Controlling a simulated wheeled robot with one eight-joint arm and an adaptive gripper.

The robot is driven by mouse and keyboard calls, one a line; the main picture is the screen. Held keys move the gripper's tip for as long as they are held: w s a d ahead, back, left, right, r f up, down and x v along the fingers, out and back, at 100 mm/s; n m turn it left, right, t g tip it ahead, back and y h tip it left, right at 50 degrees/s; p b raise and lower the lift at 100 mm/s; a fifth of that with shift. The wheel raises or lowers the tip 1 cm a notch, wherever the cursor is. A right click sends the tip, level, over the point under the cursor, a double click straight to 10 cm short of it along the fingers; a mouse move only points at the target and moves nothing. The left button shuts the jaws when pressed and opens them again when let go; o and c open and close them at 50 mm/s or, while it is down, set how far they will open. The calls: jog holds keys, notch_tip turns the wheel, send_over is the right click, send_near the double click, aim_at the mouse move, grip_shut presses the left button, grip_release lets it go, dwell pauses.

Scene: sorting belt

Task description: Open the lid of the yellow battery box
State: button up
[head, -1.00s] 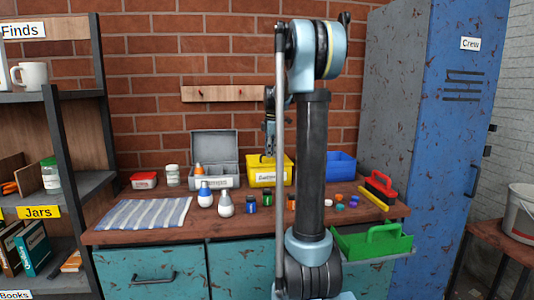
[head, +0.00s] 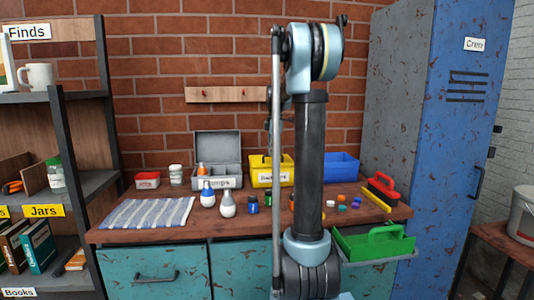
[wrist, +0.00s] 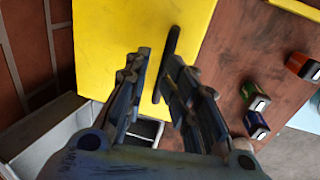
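The yellow battery box (head: 258,178) stands at the back of the workbench in the head view, with a white label on its front and my arm in front of its right part. In the wrist view its flat yellow lid (wrist: 110,35) looks shut and carries a dark bar handle (wrist: 172,45). My gripper (wrist: 158,62) is open over the lid, its fingers on either side of the handle's line. I cannot tell whether they touch it. In the head view my gripper is mostly hidden behind my arm.
An open grey box (head: 228,170) stands just left of the yellow box, and a blue bin (head: 342,166) to its right. Batteries (wrist: 256,124) and small coloured items lie in front. Light bulbs (head: 228,205) and a striped cloth (head: 148,212) are further left. The brick wall is close behind.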

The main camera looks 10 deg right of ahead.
jog(key=shift+a, duration=0.1)
notch_tip(320, 180, up, 12)
jog(key=s, duration=0.1)
jog(key=shift+s, duration=0.4)
jog(key=shift+f, duration=0.15)
dwell(0.3)
